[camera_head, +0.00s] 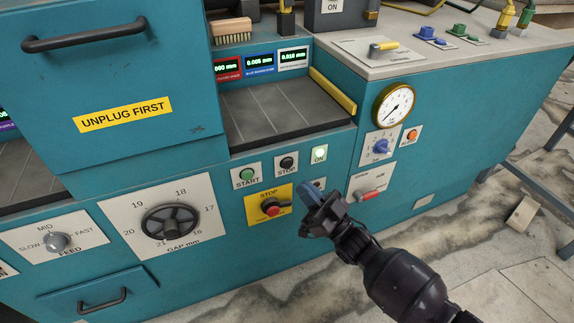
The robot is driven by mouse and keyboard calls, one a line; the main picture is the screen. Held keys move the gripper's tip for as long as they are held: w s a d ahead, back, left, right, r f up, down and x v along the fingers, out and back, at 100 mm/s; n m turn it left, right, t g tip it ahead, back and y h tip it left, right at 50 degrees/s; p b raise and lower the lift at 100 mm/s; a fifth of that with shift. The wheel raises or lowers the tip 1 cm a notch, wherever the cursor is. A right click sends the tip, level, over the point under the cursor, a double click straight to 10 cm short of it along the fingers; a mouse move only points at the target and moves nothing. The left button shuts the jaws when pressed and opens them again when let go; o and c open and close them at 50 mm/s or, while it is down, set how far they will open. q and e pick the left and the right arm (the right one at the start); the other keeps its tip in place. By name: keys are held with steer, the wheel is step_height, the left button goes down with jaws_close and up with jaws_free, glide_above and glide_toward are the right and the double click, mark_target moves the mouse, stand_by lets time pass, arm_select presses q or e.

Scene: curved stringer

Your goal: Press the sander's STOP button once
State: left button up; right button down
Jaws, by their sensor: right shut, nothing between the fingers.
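The teal sander has a black STOP button (287,162) on a small white plate, labelled STOP. A green START button (247,175) sits to its left, and a lit ON lamp (320,153) to its right. Below is a yellow plate, also labelled STOP, with a red knob (271,207). My right gripper (306,195) is shut and empty. In the picture it lies below and right of the black button and right of the yellow plate; how far it is from the panel is hard to tell. It partly covers a small control behind it. My left gripper is not in view.
A gap handwheel (171,222) and a feed knob (57,242) are on the left of the panel. A round gauge (394,104), a blue knob (381,146) and a red lever (370,194) are on the right. A brush (231,30) lies on top. Floor at right is mostly clear.

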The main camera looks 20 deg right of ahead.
mark_target(288, 164)
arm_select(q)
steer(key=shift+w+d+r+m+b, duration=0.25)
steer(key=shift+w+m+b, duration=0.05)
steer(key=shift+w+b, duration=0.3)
arm_select(e)
steer(key=w, duration=0.5)
steer(key=shift+w, duration=0.15)
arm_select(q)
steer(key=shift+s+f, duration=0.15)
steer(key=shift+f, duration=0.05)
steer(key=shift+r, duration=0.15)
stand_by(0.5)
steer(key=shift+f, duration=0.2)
arm_select(e)
steer(key=shift+w, duration=0.15)
stand_by(0.3)
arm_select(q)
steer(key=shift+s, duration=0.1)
arm_select(e)
steer(key=shift+w, duration=0.25)
